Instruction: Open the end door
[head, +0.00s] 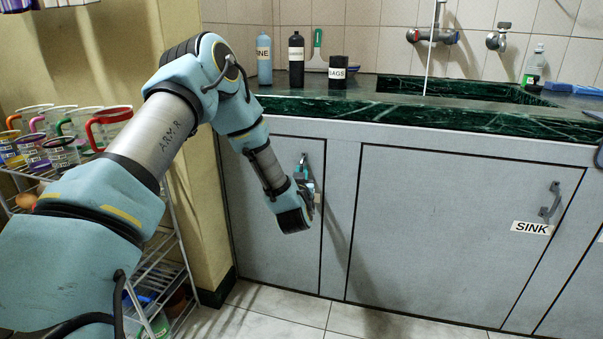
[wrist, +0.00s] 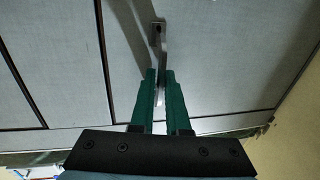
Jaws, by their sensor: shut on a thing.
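The end door (head: 262,245) is the narrow grey cabinet door at the left end of the counter. It looks closed, flush with the cabinet front. Its upright metal handle (head: 303,161) is near the door's right edge, and the upper part shows above my gripper (head: 309,184). In the wrist view the handle (wrist: 159,36) runs down between the green fingers of my gripper (wrist: 160,76), which are shut on it. The lower part of the handle is hidden by the fingers.
The wide door (head: 440,225) labelled SINK is right of the end door. A wire rack (head: 178,260) with mugs stands at the left, beside a yellow wall (head: 190,170). Bottles stand on the green counter (head: 385,112). The tiled floor (head: 262,298) before the doors looks clear.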

